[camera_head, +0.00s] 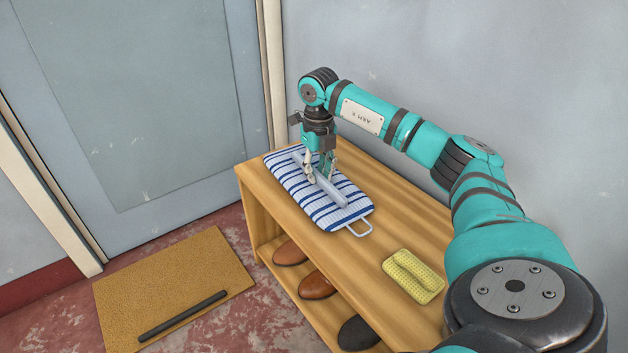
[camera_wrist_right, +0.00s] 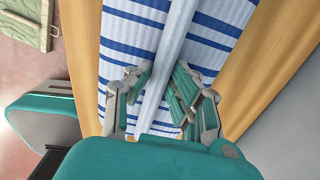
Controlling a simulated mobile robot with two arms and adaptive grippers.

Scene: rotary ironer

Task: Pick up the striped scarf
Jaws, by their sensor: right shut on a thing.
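The blue-and-white striped scarf (camera_head: 290,182) lies flat on top of the wooden bench (camera_head: 410,232), with a pale raised ridge along its middle and a light loop at its near end. My right gripper (camera_head: 320,178) points down over the scarf, its fingers on either side of the ridge. In the right wrist view the gripper (camera_wrist_right: 160,88) is shut on the ridge of the scarf (camera_wrist_right: 135,28). The scarf still appears to rest on the bench. My left gripper is not in view.
A yellow dotted folded item (camera_head: 413,276) lies nearer on the bench. Brown shoes (camera_head: 317,286) and a dark one (camera_head: 357,333) sit on the shelf below. A tan doormat (camera_head: 150,285) with a dark rod (camera_head: 182,316) is on the floor. A wall stands behind the bench.

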